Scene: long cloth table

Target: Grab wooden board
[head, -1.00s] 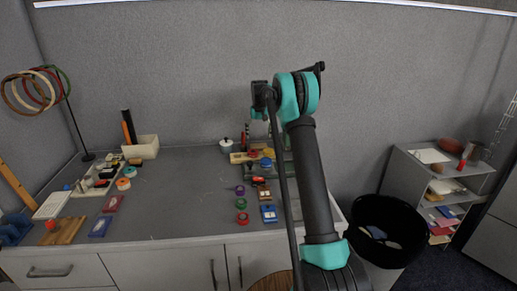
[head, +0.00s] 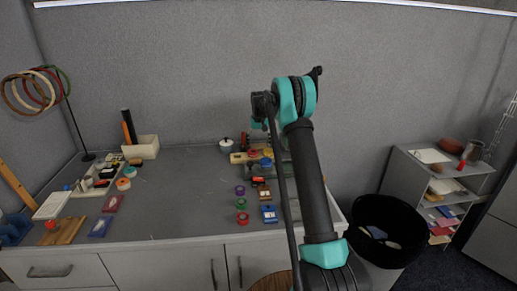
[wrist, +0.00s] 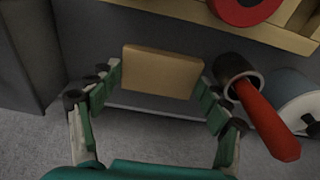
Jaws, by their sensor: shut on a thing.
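In the wrist view a plain tan wooden board (wrist: 162,72), small and rectangular, stands between the two green-padded fingers of my gripper (wrist: 159,82). The fingers are shut on its left and right edges. In the head view the gripper and this board are mostly hidden behind my own arm, near the back of the table.
A red-handled tool (wrist: 262,115) with a dark metal collar is close beside the right finger. A wooden rack (wrist: 295,35) with a red ring (wrist: 243,8) is nearby. The middle of the grey table (head: 180,195) is clear.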

